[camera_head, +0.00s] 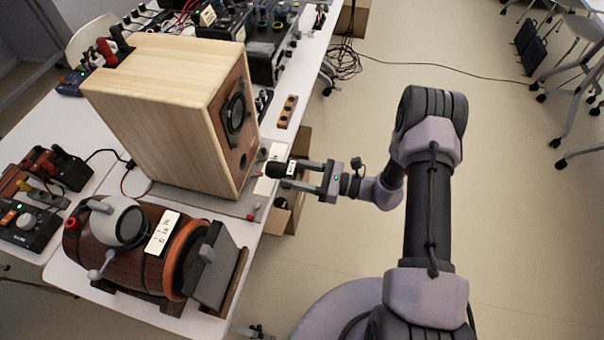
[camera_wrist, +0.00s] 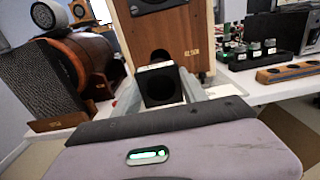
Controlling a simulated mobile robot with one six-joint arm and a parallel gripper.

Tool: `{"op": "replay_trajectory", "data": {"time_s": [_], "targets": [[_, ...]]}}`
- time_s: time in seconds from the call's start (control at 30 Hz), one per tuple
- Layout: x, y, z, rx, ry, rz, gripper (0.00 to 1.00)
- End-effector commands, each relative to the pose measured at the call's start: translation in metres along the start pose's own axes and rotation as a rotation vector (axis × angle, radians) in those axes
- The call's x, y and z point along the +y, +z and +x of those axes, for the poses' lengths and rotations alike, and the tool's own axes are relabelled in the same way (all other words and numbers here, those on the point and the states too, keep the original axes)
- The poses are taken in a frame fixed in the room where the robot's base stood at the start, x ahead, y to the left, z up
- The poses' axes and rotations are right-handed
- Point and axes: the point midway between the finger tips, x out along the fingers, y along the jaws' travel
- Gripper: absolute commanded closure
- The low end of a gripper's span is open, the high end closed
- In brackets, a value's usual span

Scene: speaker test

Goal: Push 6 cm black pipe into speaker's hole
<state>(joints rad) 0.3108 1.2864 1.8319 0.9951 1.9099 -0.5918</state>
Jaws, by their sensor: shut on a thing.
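A black pipe (camera_head: 277,170) with a white label sits between the fingers of my gripper (camera_head: 298,176), which is shut on it. In the wrist view the pipe (camera_wrist: 160,91) shows its open near end, and its far end points at the speaker front. The wooden speaker (camera_head: 165,115) stands upright on the table, and its front also shows in the wrist view (camera_wrist: 186,28). The speaker's dark hole (camera_head: 243,160) is low on the front, below the round cone. The pipe appears just in front of the speaker, apart from it in the head view.
A brown wooden barrel-shaped device (camera_head: 150,262) lies left of my gripper, near the table's front. A wooden block (camera_head: 287,112) lies at the table edge, with black equipment (camera_head: 270,55) behind. A cardboard box (camera_head: 297,190) is below the edge. Floor right of the table is mostly clear.

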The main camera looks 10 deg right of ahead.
Motion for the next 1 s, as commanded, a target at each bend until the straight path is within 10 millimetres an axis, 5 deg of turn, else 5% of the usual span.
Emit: {"op": "replay_trajectory", "data": {"time_s": [0.5, 1.0], "targets": [[0.001, -0.001, 0.055, 0.0, 0.003, 0.0, 0.98], [0.001, 0.0, 0.064, 0.0, 0.002, 0.0, 0.98]]}}
